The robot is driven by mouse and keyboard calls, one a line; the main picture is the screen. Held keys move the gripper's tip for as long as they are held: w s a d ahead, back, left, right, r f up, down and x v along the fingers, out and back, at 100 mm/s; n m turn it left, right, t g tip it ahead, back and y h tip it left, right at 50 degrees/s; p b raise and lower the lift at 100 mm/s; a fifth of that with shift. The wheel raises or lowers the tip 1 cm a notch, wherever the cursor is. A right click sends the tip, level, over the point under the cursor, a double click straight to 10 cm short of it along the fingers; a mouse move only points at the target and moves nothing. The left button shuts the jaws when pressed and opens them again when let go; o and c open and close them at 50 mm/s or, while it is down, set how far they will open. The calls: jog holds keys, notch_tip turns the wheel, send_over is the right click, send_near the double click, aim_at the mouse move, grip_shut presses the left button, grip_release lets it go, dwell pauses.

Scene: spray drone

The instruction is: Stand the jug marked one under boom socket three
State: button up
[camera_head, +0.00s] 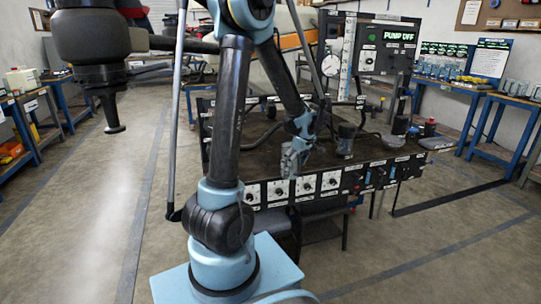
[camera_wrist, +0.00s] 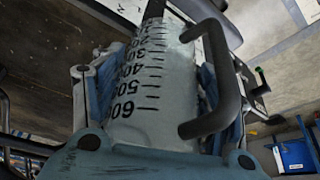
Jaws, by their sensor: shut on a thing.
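My gripper (camera_head: 294,158) is shut on a translucent graduated jug (camera_wrist: 145,85). In the wrist view the jug lies between both fingers, with its black scale marks facing the camera and its dark handle (camera_wrist: 228,85) to the right. Its printed numbers are volume marks; I cannot see a number that marks it as one. In the head view the gripper is over the front part of the bench, and the jug is too small there to make out clearly. I cannot pick out boom socket three in either view.
The dark bench (camera_head: 265,160) has a front panel of dials (camera_head: 308,184) and switches. A dark cylinder (camera_head: 346,139) stands on it, right of my gripper. Behind is a panel reading PUMP OFF (camera_head: 400,37). Blue-framed tables (camera_head: 447,86) stand right. Floor at left is clear.

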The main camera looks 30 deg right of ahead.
jog(key=w, duration=0.4)
jog(key=w+a, duration=0.1)
jog(key=w, duration=0.4)
jog(key=w+a, duration=0.1)
jog(key=w, duration=0.4)
jog(key=shift+a, duration=0.15)
jog(key=shift+s+f, duration=0.2)
jog(key=shift+f, duration=0.1)
jog(key=shift+f, duration=0.1)
jog(key=o, duration=1)
jog(key=shift+o, duration=0.2)
